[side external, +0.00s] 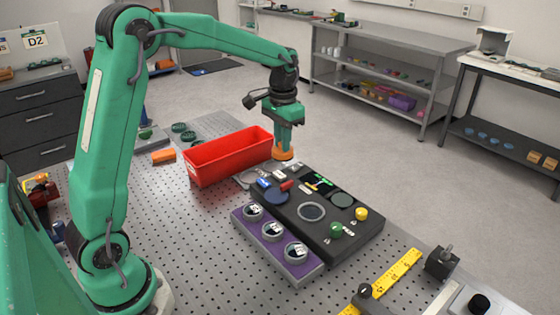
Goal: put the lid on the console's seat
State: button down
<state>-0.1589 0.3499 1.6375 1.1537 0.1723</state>
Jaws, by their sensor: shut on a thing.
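My gripper (284,147) points down and is shut on an orange round piece, which looks like the lid (284,155). It holds the lid over the far left end of the black console (352,246), near the right end of the red bin. Whether the lid touches anything below cannot be told. A grey-rimmed round recess (311,212), which looks like the seat, is in the middle of the console's top and looks empty. The lid is up and left of this recess in the picture, clearly apart from it.
The console top also carries a blue disc (276,197), a dark green disc (342,200), a green knob (336,230) and a yellow knob (362,213). A red bin (225,160) stands left. A purple tray (272,257) with several round pieces lies in front. A yellow ruler (398,270) lies right.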

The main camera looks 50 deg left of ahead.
aim_at(284, 157)
jog(key=s+d, duration=0.5)
jog(key=d, duration=0.2)
jog(key=shift+s+d+r, duration=0.25)
jog(key=shift+s+r, duration=0.1)
jog(key=shift+s, duration=0.05)
jog(key=w+d+f, duration=0.4)
jog(key=w, duration=0.2)
jog(key=shift+f, duration=0.4)
jog(key=shift+w+f, duration=0.1)
jog(key=shift+f, duration=0.1)
jog(key=shift+f, duration=3.2)
jog(key=shift+f, duration=0.55)
jog(key=c, duration=1.3)
grip_release()
